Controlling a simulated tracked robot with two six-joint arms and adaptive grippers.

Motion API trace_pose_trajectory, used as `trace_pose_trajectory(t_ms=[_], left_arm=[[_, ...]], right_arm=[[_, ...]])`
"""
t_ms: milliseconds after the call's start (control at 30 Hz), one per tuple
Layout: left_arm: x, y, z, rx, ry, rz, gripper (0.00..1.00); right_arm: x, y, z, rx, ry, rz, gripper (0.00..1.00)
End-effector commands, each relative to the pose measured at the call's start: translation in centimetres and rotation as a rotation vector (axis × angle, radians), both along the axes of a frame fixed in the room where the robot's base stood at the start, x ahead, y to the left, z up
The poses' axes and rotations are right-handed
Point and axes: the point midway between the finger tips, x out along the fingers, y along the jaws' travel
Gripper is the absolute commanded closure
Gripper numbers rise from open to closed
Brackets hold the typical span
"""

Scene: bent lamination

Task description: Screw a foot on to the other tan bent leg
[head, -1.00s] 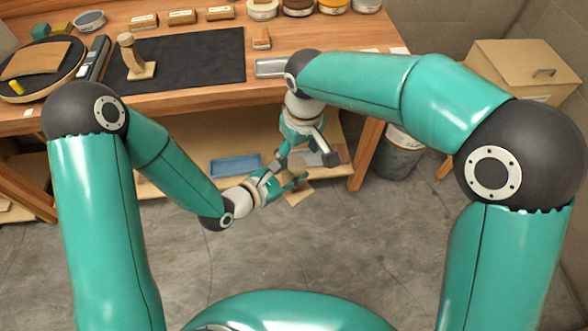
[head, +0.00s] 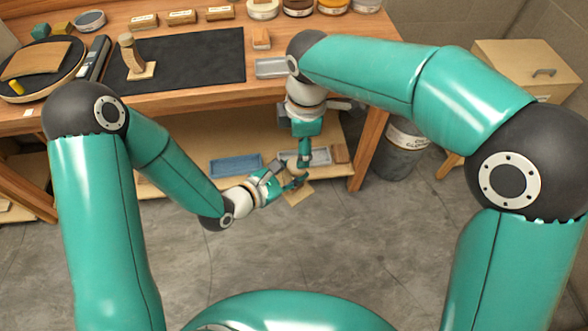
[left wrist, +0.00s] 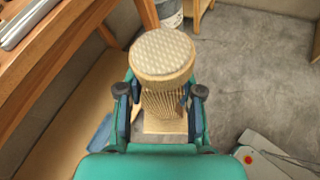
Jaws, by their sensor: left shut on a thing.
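My left gripper (head: 294,181) is shut on a tan bent leg, low in front of the bench; the left wrist view shows its fingers (left wrist: 162,105) on both sides of the ribbed leg (left wrist: 162,103). The leg's square plate (left wrist: 165,126) is at the far end. A round wooden foot with a pale textured face (left wrist: 162,53) covers the near end; its seating is hidden. My right gripper (head: 303,164) points down close above the left one; its fingers are too small to read. Another tan bent leg (head: 133,57) stands on the black mat, a round piece on top.
The black mat (head: 190,66) lies on the bench (head: 180,100). A grey tray (head: 272,67) and small wooden block (head: 261,38) are right of it. A blue tray (head: 235,165) is on the lower shelf. A grey bin (head: 400,152) stands right. The front floor is clear.

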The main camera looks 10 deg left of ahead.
Motion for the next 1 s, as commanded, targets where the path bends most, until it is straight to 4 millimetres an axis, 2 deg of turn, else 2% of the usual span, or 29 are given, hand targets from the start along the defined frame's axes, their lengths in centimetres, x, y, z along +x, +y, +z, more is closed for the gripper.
trace_pose_trajectory(t_ms=[100, 467, 567, 1000], left_arm=[[0.0, 0.0, 0.1, 0.000, -0.002, 0.000, 1.00], [0.0, 0.0, 0.1, 0.000, -0.002, 0.000, 1.00], [0.0, 0.0, 0.1, 0.000, -0.002, 0.000, 1.00], [0.0, 0.0, 0.1, 0.000, -0.002, 0.000, 1.00]], right_arm=[[0.0, 0.1, 0.4, 0.005, -0.008, -0.001, 0.33], [0.0, 0.1, 0.0, 0.004, -0.006, -0.004, 0.33], [0.1, 0.2, -0.9, 0.004, -0.006, -0.004, 0.33], [0.4, 0.5, -6.7, 0.004, -0.006, -0.006, 0.33]])
